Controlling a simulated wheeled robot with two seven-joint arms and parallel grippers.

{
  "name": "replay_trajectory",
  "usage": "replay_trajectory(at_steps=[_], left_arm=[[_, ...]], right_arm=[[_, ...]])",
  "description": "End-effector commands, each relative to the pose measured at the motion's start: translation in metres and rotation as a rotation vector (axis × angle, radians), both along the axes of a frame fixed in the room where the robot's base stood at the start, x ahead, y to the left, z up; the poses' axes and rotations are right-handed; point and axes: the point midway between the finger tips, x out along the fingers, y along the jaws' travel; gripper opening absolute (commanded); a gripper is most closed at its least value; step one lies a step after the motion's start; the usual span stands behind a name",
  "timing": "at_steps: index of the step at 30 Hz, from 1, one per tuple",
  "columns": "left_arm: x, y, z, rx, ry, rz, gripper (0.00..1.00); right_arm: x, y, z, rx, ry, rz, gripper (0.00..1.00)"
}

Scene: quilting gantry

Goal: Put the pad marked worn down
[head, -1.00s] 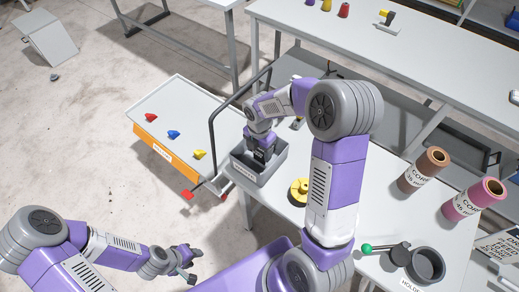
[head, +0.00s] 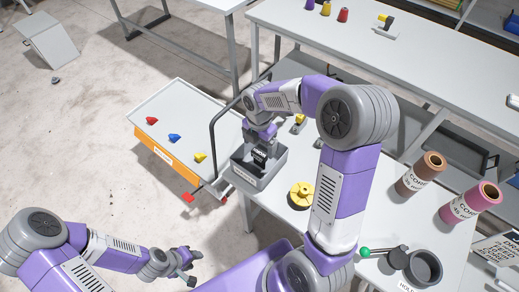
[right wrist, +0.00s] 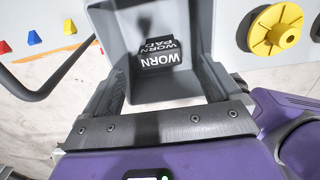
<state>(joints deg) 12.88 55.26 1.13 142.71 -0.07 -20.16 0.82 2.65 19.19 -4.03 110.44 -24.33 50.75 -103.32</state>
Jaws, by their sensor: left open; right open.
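The worn pad (head: 260,156) is a small black block with white lettering, inside the grey bin (head: 263,183) at the table's left end. In the right wrist view the pad (right wrist: 160,55) reads "WORN PAD" on two faces and lies within the bin's walls (right wrist: 195,92), apart from the fingers. My right gripper (head: 262,143) is above the bin, pointing down, open and empty. In its wrist view the fingers (right wrist: 160,92) are spread wide on either side. My left gripper (head: 190,266) is open and empty, low at the left, away from the table.
A yellow spool-like part (head: 301,195) sits right of the bin. A cart (head: 180,108) with red, blue and yellow pieces and a dark handle (head: 212,135) stands close on the left. Brown (head: 420,174) and pink (head: 470,204) rolls and a grey holder (head: 424,268) are to the right.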

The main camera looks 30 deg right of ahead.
Motion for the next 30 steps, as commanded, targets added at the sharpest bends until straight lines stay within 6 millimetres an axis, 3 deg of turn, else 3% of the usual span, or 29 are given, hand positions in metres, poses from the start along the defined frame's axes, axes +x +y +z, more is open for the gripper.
replay_trajectory(at_steps=[3, 9, 30], left_arm=[[0.000, 0.000, 0.008, 0.000, 0.000, 0.000, 0.43], [0.000, 0.000, 0.014, 0.000, 0.000, 0.000, 0.43], [0.000, 0.000, 0.017, 0.000, 0.000, 0.000, 0.43]], right_arm=[[0.001, 0.000, 0.028, -0.001, -0.004, -0.001, 0.91], [0.000, 0.000, 0.053, -0.001, -0.001, 0.000, 0.91], [0.000, 0.000, 0.062, 0.000, 0.001, 0.000, 0.91]])
